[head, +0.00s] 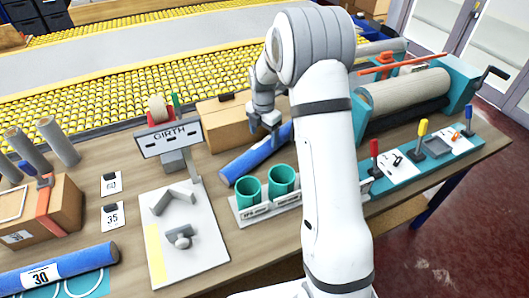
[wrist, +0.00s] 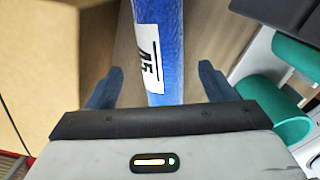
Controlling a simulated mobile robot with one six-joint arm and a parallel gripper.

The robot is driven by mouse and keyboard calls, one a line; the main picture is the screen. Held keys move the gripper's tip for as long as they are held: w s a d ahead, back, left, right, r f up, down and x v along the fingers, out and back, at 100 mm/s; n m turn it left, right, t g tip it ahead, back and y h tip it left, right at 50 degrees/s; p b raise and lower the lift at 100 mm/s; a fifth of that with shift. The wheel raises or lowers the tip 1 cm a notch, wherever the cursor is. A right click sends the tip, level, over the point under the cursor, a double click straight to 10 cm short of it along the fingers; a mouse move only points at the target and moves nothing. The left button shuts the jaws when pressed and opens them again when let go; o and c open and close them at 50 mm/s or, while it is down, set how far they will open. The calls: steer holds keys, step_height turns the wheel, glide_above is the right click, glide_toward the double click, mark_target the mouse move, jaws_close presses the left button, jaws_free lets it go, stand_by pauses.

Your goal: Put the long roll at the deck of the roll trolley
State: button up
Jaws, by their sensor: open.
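A blue roll (head: 256,155) with a white label lies on the wooden table, partly hidden behind my arm. In the wrist view the same blue roll (wrist: 170,45) carries a label that seems to read 45. In the head view my gripper (head: 268,125) hangs over the roll's far part. Another blue roll (head: 62,270), labelled 30, lies at the table's lower left. I cannot make out a roll trolley.
A cardboard box (head: 226,124) stands close beside the gripper. Two green cups (head: 281,180) stand in a rack at the roll's near end. A girth gauge (head: 183,225) is left of them. A teal winding machine (head: 460,85) stands right of my arm.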

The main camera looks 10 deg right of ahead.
mark_target(264, 143)
step_height(264, 143, down, 7)
steer(key=shift+d+r+p, duration=0.1)
steer(key=shift+r+p, duration=0.05)
steer(key=shift+p, duration=0.45)
steer(key=c, duration=1.3)
